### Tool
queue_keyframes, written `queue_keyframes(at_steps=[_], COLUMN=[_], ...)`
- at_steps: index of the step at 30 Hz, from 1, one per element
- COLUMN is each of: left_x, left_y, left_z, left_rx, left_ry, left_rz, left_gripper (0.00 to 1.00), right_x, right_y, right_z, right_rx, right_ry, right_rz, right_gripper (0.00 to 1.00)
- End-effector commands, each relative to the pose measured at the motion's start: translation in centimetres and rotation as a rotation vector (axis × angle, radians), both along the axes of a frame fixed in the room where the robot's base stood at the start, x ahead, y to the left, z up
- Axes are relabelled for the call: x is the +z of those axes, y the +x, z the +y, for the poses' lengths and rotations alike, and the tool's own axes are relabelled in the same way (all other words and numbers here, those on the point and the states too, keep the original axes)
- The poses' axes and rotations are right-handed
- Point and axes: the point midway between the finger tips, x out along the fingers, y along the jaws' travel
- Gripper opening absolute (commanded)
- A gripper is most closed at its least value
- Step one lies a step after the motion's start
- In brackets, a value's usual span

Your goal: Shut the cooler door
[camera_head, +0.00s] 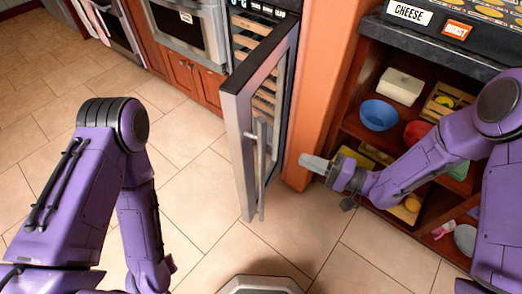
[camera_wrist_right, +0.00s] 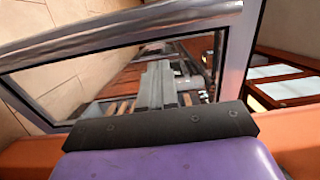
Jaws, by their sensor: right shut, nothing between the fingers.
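The cooler door (camera_head: 265,110) stands wide open, swung out toward me, with a metal frame, a glass pane and a vertical bar handle (camera_head: 262,165). The cooler (camera_head: 257,45) behind it shows wooden racks. My right gripper (camera_head: 304,161) is shut and empty, to the right of the door and apart from it, in front of the orange cabinet side. In the right wrist view the shut fingers (camera_wrist_right: 157,85) show against the door's glass, with the metal frame (camera_wrist_right: 130,30) across the top. My left arm is at the left; its gripper is not visible.
An open shelf (camera_head: 350,125) with a blue bowl (camera_head: 379,115) and other items stands at the right, close to my right arm. An oven (camera_head: 190,30) and wooden cabinets (camera_head: 190,80) are at the back. The tiled floor (camera_head: 195,185) left of the door is clear.

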Motion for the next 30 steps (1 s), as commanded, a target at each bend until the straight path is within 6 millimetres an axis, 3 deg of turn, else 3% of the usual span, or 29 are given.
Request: queue_keyframes(at_steps=[5,19,24,30], left_x=[0.0,-0.2,-0.2,-0.2], left_y=[0.0,0.0,0.0,0.0], left_z=[0.0,0.0,0.0,0.0], left_rx=[0.000,0.000,0.000,0.000], left_ry=[0.000,0.000,0.000,0.000], left_rz=[0.000,0.000,0.000,0.000], left_gripper=[0.00,0.00,0.00,0.00], right_x=[0.2,0.1,0.1,0.1], right_y=[0.7,4.3,4.9,5.1], right_z=[2.2,11.2,12.7,13.0], right_rx=[0.015,0.012,0.011,0.009], right_ry=[0.004,0.001,0.002,0.002], right_rz=[0.001,0.001,0.001,0.002], right_gripper=[0.00,0.00,0.00,0.00])
